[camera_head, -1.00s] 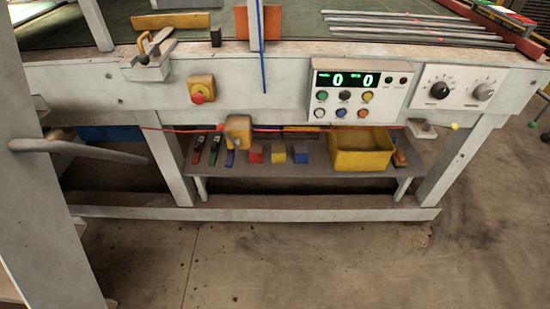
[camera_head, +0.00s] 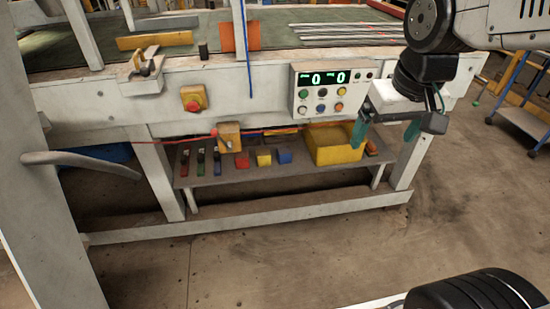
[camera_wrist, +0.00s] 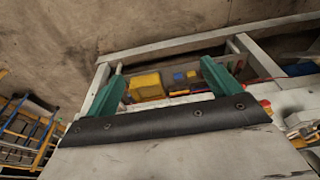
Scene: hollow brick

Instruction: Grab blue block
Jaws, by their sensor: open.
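The blue block (camera_head: 284,156) sits on the low grey shelf (camera_head: 215,178) under the bench, right of a yellow block (camera_head: 264,158) and a red block (camera_head: 242,160). In the wrist view the blue block (camera_wrist: 179,76) is small and lies between the fingers, well beyond them. My gripper (camera_head: 387,131) is open and empty, in front of the bench at the right, to the right of the block and higher in the picture. Its two green fingers also show in the wrist view (camera_wrist: 163,85).
A yellow bin (camera_head: 335,151) stands on the shelf right of the blue block. The bench front with a control panel (camera_head: 322,91) overhangs the shelf. An orange box (camera_head: 229,136) hangs above the shelf's left part. White legs flank the shelf. The floor (camera_head: 280,250) in front is clear.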

